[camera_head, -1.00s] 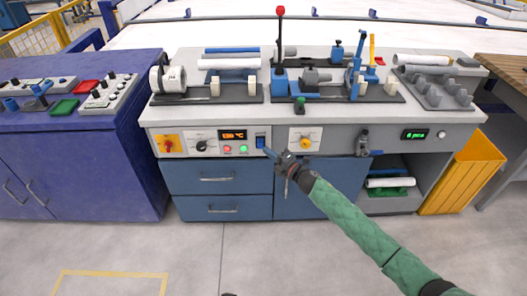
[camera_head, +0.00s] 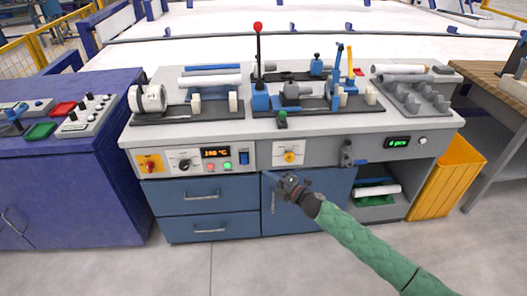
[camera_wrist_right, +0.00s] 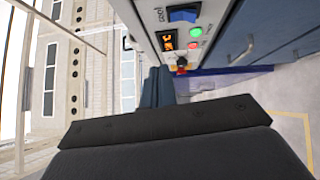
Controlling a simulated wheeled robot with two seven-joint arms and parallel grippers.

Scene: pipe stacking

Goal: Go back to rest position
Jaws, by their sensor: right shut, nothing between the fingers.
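My right gripper (camera_head: 273,177) is shut and empty at the end of my green-sleeved right arm. It is in front of the blue cabinet fronts, just below and right of the blue rocker switch (camera_head: 244,158) on the workbench's front panel, and appears apart from it. In the right wrist view the dark blue fingers (camera_wrist_right: 158,87) are together, with the panel's switch and lit buttons above and right of them. My left gripper is not in view.
The grey workbench (camera_head: 300,130) carries pipes, clamps and a red-knobbed lever (camera_head: 258,27). A blue cabinet (camera_head: 70,190) stands left, a yellow bin (camera_head: 446,178) right, and a wooden table (camera_head: 490,78) at far right. The floor in front is clear.

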